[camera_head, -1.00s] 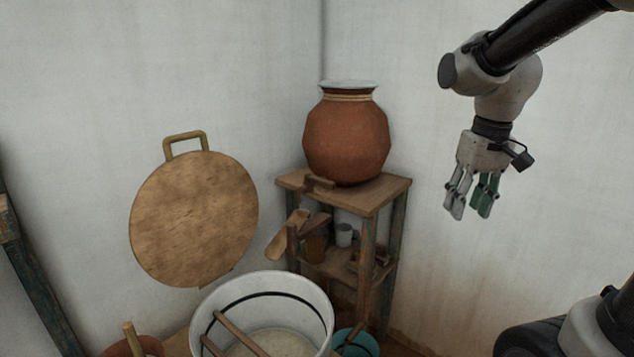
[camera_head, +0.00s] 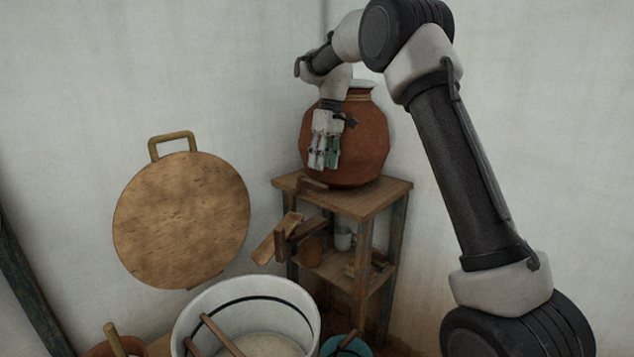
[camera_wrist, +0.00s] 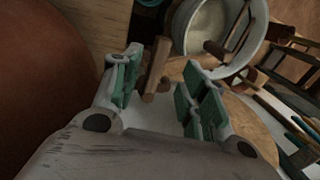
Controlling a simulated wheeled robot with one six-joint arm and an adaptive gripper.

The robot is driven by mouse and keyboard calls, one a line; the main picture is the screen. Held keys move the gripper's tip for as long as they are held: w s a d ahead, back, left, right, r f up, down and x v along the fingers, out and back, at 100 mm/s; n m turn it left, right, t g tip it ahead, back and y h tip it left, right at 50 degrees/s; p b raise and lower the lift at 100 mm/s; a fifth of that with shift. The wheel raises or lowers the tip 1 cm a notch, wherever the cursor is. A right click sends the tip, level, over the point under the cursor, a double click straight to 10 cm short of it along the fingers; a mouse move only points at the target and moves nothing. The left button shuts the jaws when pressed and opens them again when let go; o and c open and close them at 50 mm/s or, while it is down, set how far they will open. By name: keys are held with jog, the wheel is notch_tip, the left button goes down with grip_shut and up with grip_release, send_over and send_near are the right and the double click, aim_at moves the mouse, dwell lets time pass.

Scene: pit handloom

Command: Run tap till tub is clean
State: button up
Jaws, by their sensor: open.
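The tap is a small wooden piece (camera_head: 313,185) low on the front of a round clay pot (camera_head: 365,140), over the edge of the stand. In the wrist view the wooden tap (camera_wrist: 155,68) shows between my fingers, with no clear contact. My gripper (camera_head: 323,165) is open and empty, in front of the pot and just above the tap; its fingers (camera_wrist: 163,85) are spread. The tub (camera_head: 292,300) is a white round vessel with a dark band, below and left of the stand. Its inside looks pale and cloudy; it also shows in the wrist view (camera_wrist: 188,22).
The wooden stand (camera_head: 365,198) holds the pot, with small cups on its lower shelf. A tilted wooden chute (camera_head: 275,240) juts toward the tub. Sticks (camera_head: 222,335) lie across the tub. A teal bucket (camera_head: 350,347) stands beside the tub.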

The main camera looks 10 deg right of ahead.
aim_at(313, 185)
jog(key=f, duration=0.4)
jog(key=a+f, duration=0.1)
jog(key=f, duration=0.1)
jog(key=shift+s+f, duration=0.2)
jog(key=shift+s, duration=0.15)
jog(key=shift+d, duration=0.1)
grip_shut()
